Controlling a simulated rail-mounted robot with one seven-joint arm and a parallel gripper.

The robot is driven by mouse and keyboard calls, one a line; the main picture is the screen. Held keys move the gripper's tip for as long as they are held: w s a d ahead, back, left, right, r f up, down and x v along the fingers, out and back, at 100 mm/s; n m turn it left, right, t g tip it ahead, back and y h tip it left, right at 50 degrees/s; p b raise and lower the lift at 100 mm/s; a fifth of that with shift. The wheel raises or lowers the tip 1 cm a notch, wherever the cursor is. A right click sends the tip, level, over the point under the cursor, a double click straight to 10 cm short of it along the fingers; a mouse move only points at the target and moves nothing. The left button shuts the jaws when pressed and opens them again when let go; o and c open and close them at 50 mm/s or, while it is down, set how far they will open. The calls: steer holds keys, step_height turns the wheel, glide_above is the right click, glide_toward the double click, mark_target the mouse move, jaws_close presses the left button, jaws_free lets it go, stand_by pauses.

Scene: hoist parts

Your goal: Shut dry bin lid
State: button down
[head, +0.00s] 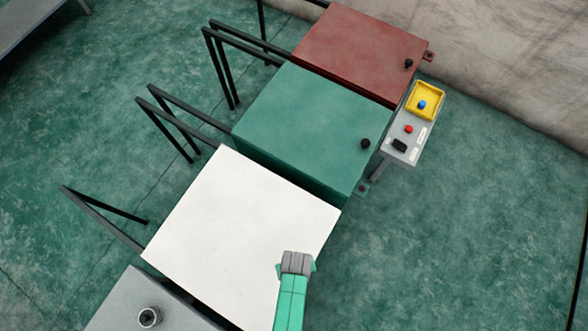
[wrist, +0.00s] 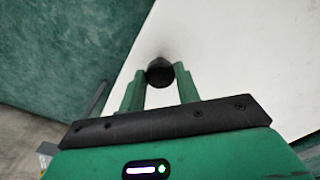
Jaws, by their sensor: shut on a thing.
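Three bins stand in a row in the head view, with a red lid (head: 358,52), a green lid (head: 305,115) and a white lid (head: 235,225). No label shows which is the dry bin. My gripper (head: 296,263) is at the front right part of the white lid. In the wrist view, my gripper (wrist: 160,86) has its two green fingers on either side of a black knob (wrist: 160,71) on the white lid, shut on it. In the head view my gripper hides this knob. I cannot tell whether the white lid lies fully down.
A grey stand with a control box (head: 409,137) and a yellow tray (head: 426,100) stands right of the green bin. Black bars (head: 170,120) stick out behind the bins. A grey surface (head: 140,305) lies at the lower left. The green floor at right is clear.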

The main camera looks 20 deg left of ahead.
steer(key=c, duration=1)
jaws_free()
steer(key=shift+d, duration=0.25)
steer(key=shift+a, duration=0.1)
step_height(320, 180, up, 8)
steer(key=shift+f+p, duration=0.1)
steer(key=shift+p, duration=0.6)
